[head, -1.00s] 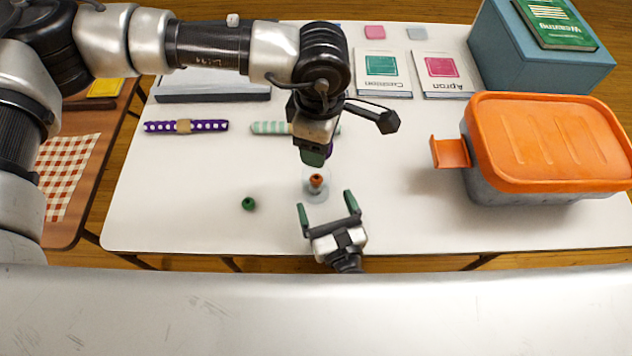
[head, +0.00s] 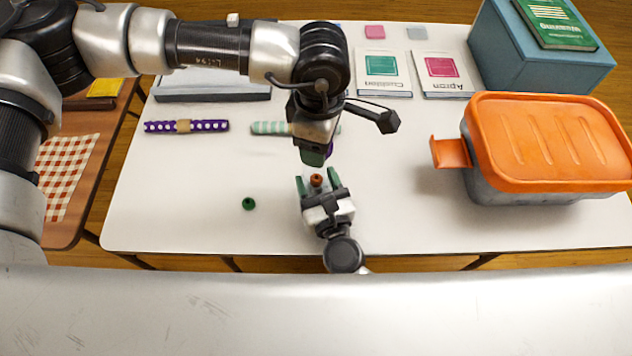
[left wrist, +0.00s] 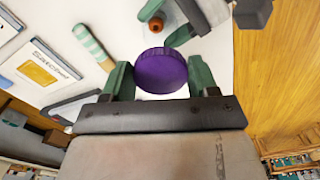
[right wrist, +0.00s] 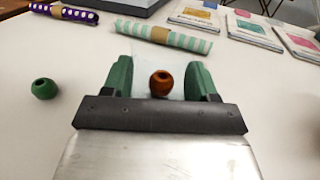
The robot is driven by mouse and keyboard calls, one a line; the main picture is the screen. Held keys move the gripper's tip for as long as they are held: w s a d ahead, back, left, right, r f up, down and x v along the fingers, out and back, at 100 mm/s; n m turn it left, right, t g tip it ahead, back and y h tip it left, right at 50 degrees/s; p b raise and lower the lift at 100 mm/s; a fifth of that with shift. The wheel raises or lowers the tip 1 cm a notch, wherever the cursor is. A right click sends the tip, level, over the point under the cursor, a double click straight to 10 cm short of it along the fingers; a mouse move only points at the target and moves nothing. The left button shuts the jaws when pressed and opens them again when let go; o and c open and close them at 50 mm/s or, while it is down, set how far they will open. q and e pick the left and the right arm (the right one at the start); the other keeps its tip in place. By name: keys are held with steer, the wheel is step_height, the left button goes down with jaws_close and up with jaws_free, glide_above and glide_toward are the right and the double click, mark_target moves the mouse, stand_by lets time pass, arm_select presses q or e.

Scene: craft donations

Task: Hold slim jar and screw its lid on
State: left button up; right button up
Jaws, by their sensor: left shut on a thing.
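The slim jar (right wrist: 142,77) is clear and hard to make out; it stands on the white table with an orange-brown bead (right wrist: 161,83) inside. My right gripper (head: 317,184) has its green fingers on either side of the jar; whether they press on it cannot be told. It also shows in the right wrist view (right wrist: 161,80). My left gripper (left wrist: 161,78) is shut on the round purple lid (left wrist: 162,72). In the head view the left gripper (head: 314,157) is above and just behind the jar, and the lid (head: 329,150) is mostly hidden by it. The lid is apart from the jar.
A green bead (head: 249,204) lies left of the jar. Behind are a purple roll (head: 160,127) and a striped mint roll (head: 268,128), with pattern cards (head: 384,70) farther back. A bin with an orange lid (head: 550,140) stands at the right.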

mark_target(316, 182)
steer(key=c, duration=0.7)
arm_select(q)
steer(key=shift+f, duration=2.5)
steer(key=shift+f, duration=0.9)
steer(key=shift+f, duration=0.5)
